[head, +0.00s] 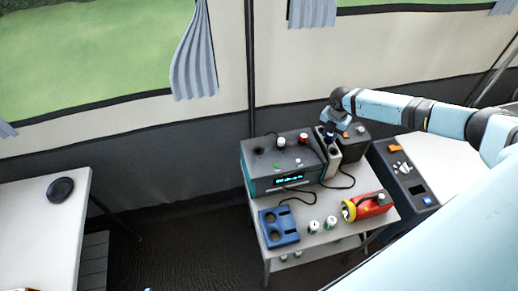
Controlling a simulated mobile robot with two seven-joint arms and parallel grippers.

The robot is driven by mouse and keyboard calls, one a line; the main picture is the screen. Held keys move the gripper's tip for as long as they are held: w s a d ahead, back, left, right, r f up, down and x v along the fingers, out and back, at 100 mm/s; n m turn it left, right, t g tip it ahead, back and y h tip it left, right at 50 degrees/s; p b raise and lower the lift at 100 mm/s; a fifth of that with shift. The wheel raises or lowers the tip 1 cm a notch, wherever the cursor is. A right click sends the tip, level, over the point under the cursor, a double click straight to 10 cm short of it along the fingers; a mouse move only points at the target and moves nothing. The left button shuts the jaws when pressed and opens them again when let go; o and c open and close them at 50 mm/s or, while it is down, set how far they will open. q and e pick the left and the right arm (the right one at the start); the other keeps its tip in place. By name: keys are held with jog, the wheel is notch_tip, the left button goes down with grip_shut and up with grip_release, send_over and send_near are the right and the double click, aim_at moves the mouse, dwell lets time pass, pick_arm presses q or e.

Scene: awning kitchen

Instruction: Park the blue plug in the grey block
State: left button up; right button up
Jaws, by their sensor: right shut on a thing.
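My right gripper (333,134) comes in from the right and is shut on the blue plug (329,137), which is small and mostly hidden by the fingers. The gripper is over the grey block (334,160), a narrow upright light-grey piece with dark openings in its top, at the right side of the teal-and-grey unit. I cannot tell whether the plug is above an opening or partly in it. My left gripper is not in view.
The unit (256,180) with a lit display stands on a small white table (350,228). A blue holder (279,228), several small cans and a red-yellow torch (368,206) lie in front. Dark cables run over the table. A black box (355,145) stands behind the block.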

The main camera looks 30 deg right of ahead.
jog(key=shift+f, duration=0.25)
dwell(0.5)
jog(key=o, duration=1.2)
jog(key=shift+o, duration=0.2)
jog(key=shift+r+p, duration=1)
jog(key=shift+r, duration=0.4)
jog(key=shift+r+p, duration=0.3)
jog(key=shift+r, duration=1.85)
